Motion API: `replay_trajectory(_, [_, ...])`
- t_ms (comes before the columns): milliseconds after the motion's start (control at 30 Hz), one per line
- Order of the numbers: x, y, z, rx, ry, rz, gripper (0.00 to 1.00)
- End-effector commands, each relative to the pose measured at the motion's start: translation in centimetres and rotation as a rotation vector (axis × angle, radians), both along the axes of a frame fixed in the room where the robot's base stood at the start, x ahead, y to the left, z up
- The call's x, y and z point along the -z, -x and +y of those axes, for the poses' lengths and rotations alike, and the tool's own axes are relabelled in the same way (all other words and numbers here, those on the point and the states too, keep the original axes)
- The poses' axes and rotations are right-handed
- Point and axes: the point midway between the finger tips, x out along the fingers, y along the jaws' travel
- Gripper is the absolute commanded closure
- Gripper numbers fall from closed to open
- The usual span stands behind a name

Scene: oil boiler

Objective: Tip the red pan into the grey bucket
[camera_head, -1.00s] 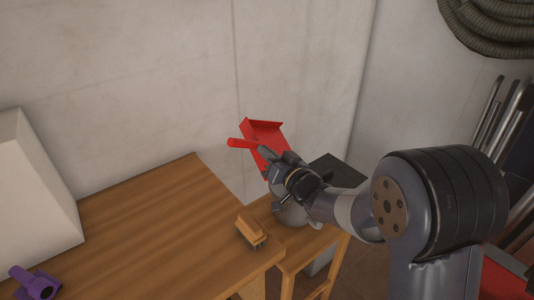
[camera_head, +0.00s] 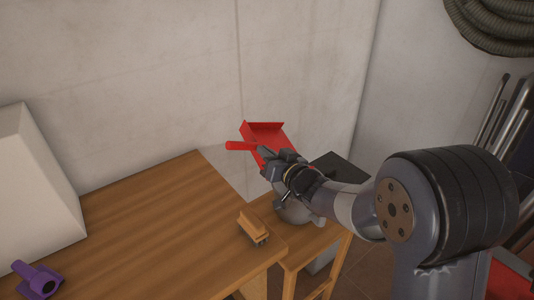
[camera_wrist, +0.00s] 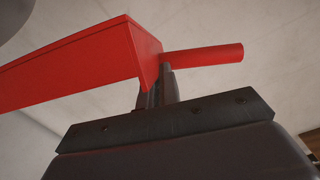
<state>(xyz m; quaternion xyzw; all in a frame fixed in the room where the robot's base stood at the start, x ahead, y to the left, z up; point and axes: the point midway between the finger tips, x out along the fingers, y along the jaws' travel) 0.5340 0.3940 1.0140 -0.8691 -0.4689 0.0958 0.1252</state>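The red pan (camera_head: 266,133) is up in the air in front of the wall, its tray tilted and its handle pointing left. My gripper (camera_head: 263,154) is shut on the pan at its handle end. In the wrist view, the red pan (camera_wrist: 75,68) stretches left and its round handle sticks out right, with the fingers of my gripper (camera_wrist: 157,88) at the joint between them. A grey rounded thing (camera_head: 291,213), likely the grey bucket, stands on the wooden stool below, mostly hidden by my gripper and wrist. Its opening and contents cannot be seen.
A wooden brush (camera_head: 253,227) lies at the right edge of the wooden table (camera_head: 160,220). A purple object (camera_head: 37,279) and a white box (camera_head: 35,190) are at the left. A dark box (camera_head: 335,165) is behind my arm. The table's middle is clear.

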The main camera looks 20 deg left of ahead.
Motion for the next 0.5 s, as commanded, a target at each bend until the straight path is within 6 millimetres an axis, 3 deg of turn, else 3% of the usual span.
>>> replay_trajectory(233, [0.9,0.2,1.3,-0.002,0.167,-0.024,1.00])
replay_trajectory(500, [1.1,0.2,1.3,-0.002,0.173,-0.026,1.00])
